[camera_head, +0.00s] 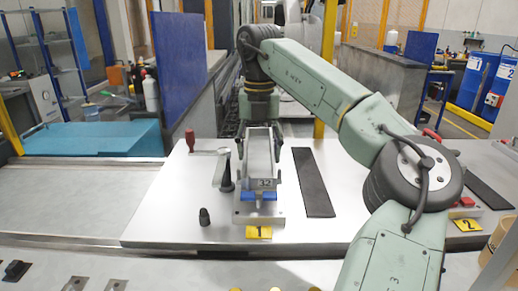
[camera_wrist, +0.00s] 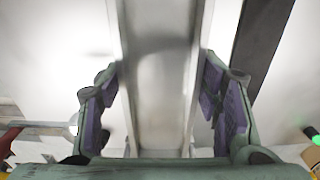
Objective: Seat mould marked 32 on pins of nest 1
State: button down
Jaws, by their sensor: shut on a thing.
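The mould marked 32 (camera_head: 261,155) is a long grey metal block with its number plate at the near end. It is in my gripper (camera_head: 261,115), which is shut on it from above. In the wrist view the mould (camera_wrist: 160,75) runs between the purple finger pads of my gripper (camera_wrist: 160,105). Nest 1 (camera_head: 244,216) is a metal base with a blue part (camera_head: 258,196) and a yellow label 1 (camera_head: 258,232). The mould's near end shows right above the blue part. The pins are hidden, and I cannot tell whether the mould touches them.
A red-handled lever (camera_head: 191,142) on a dark post (camera_head: 226,172) stands close left of the mould. A black knob (camera_head: 204,216) stands front left. A dark strip (camera_head: 312,182) lies to the right. The yellow label 2 (camera_head: 465,225) is far right, beyond my arm.

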jog(key=shift+f+b, duration=0.5)
jog(key=shift+f, duration=0.7)
dwell(0.9)
jog(key=c, duration=0.7)
grip_release()
jog(key=shift+o, duration=1.2)
jog(key=shift+f, duration=0.1)
